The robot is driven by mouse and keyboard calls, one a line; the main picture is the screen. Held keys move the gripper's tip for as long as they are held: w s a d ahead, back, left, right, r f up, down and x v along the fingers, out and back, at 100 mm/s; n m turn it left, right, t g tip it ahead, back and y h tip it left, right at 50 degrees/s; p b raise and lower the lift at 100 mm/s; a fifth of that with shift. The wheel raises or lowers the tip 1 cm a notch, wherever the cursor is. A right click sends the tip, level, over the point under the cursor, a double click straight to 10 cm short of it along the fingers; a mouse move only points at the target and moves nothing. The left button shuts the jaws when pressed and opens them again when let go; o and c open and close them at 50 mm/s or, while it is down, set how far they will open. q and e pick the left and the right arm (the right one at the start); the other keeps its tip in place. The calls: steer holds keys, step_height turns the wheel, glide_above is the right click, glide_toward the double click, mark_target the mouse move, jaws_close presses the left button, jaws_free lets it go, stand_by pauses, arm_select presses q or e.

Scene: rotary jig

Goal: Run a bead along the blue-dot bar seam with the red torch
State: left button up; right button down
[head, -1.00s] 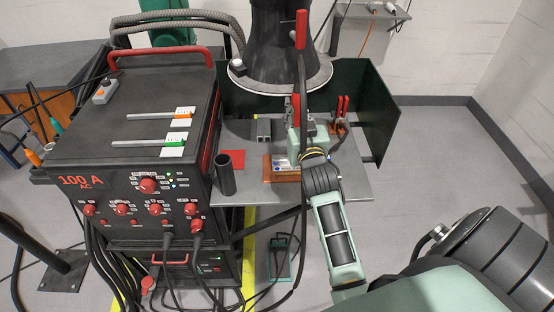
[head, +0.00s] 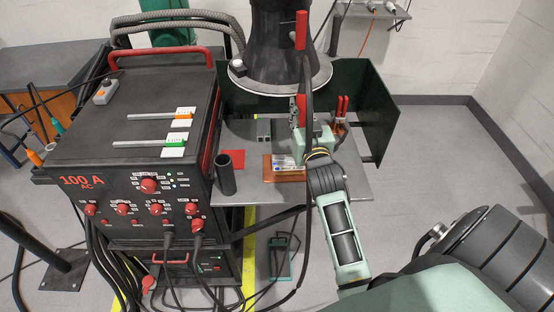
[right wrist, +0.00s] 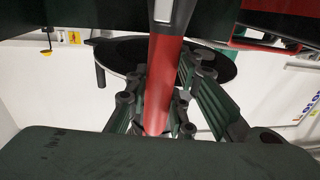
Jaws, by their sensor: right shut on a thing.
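My right gripper (head: 301,136) is over the bench, at the right end of the workpiece, with its fingers partly hidden by its own body. In the right wrist view it is shut on the red torch (right wrist: 164,80), a red cylinder with a grey and black end. In the head view a red part of the torch (head: 300,108) rises above the gripper. The workpiece (head: 285,161) is a pale plate with a bluish patch on a brown block (head: 285,176). The blue-dot bar and its seam are too small to tell. I cannot tell whether the torch tip touches anything. My left gripper is not in view.
A dark hood (head: 285,75) hangs above the bench, with a red handle (head: 301,30) and black cable in front. Green screens (head: 372,110) close the back and right. Red-handled tools (head: 342,105) stand right of the gripper. A dark tube (head: 226,175) and welder (head: 130,160) are left.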

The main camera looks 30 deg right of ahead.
arm_select(q)
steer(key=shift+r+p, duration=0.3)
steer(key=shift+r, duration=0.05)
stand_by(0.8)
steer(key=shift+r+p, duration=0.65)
steer(key=shift+p, duration=0.05)
stand_by(6.2)
